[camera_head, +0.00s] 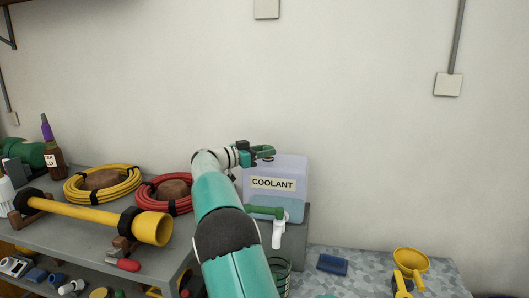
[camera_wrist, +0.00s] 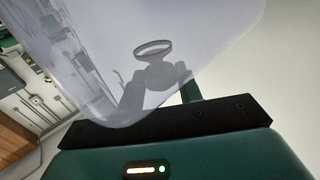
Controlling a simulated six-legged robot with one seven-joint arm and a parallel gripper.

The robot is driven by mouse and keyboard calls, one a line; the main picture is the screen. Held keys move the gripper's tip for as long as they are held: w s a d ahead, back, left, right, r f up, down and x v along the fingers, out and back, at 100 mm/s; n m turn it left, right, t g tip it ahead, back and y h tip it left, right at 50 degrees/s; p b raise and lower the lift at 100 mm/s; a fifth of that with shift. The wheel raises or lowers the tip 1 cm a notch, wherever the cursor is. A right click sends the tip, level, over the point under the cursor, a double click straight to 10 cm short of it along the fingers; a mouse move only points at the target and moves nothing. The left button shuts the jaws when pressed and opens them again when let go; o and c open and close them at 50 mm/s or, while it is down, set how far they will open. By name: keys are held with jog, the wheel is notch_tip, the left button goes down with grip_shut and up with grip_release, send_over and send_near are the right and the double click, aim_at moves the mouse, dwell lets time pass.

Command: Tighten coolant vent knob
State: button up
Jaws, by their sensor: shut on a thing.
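The coolant tank (camera_head: 290,166) is a pale, translucent box with a "COOLANT" label, standing upright on a grey block. It also fills much of the wrist view (camera_wrist: 225,35), close in front of my gripper. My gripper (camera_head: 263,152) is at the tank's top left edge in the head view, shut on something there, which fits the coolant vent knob. The knob cannot be made out apart from the dark green fingers.
A green pipe with a white tap (camera_head: 278,230) sticks out below the tank. Left on the grey shelf are a red hose coil (camera_head: 150,194), a yellow coil (camera_head: 78,190) and a yellow tube (camera_head: 100,219). A yellow funnel (camera_head: 409,262) stands right.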

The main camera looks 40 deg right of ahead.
jog(key=shift+r+m+g, duration=0.35)
jog(key=shift+m+g, duration=0.15)
jog(key=shift+g, duration=0.1)
jog(key=o, duration=1)
jog(key=shift+f, duration=0.15)
jog(key=shift+a, duration=0.1)
jog(key=v, duration=1.3)
jog(key=shift+w+a, duration=0.2)
jog(key=shift+a, duration=0.05)
